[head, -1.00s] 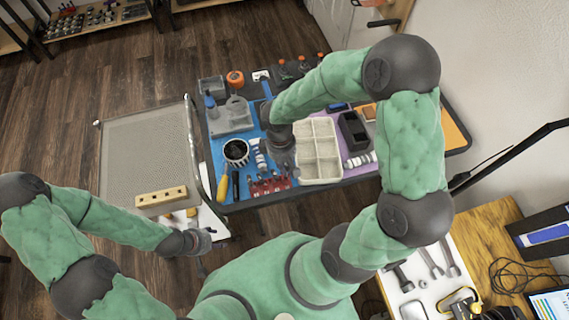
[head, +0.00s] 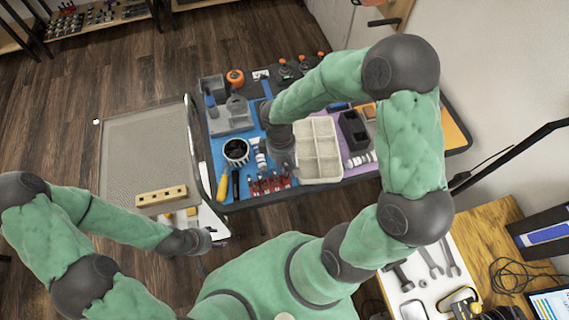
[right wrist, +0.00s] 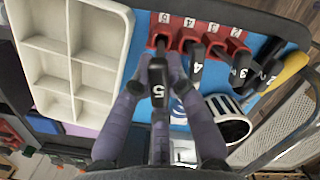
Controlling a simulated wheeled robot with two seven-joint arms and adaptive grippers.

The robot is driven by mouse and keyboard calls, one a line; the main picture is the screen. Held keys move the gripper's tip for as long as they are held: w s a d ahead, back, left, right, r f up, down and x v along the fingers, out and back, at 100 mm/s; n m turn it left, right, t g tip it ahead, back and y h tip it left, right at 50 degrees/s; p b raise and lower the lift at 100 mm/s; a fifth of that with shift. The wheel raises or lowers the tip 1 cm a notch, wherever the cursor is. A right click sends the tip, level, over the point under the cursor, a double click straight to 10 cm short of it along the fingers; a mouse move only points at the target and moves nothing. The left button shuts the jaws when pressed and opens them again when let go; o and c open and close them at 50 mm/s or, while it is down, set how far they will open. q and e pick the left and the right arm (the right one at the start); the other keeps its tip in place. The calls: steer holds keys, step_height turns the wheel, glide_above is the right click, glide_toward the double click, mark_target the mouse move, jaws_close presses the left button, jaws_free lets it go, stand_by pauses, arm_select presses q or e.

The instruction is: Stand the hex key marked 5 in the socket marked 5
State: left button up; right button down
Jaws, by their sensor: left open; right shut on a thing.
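The hex key marked 5 (right wrist: 158,88) is dark with a label on its handle, between the purple fingers of my right gripper (right wrist: 168,75) in the right wrist view. That gripper is shut on it. The red socket marked 5 (right wrist: 152,42) is the leftmost of the red row there. The key's far end overlaps this socket; I cannot tell whether it is inside or above it. In the head view my right gripper (head: 284,158) is over the mat, just behind the red row, and the key is hidden. My left gripper (head: 207,240) is open and empty at lower left.
Hex keys marked 4 (right wrist: 197,68), 3 and 2 stand in the other sockets, close beside the held key. A cream compartment tray (head: 319,181) lies right of the row. A dark-filled cup (head: 236,151) and a yellow-handled tool (head: 222,188) are to its left.

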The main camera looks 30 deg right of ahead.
steer(key=shift+f+b, duration=1.5)
steer(key=shift+f, duration=0.45)
stand_by(1.1)
steer(key=c, duration=1)
jaws_free()
steer(key=shift+r, duration=0.15)
steer(key=shift+r+p, duration=2.9)
steer(key=shift+r, duration=0.55)
steer(key=shift+f, duration=0.1)
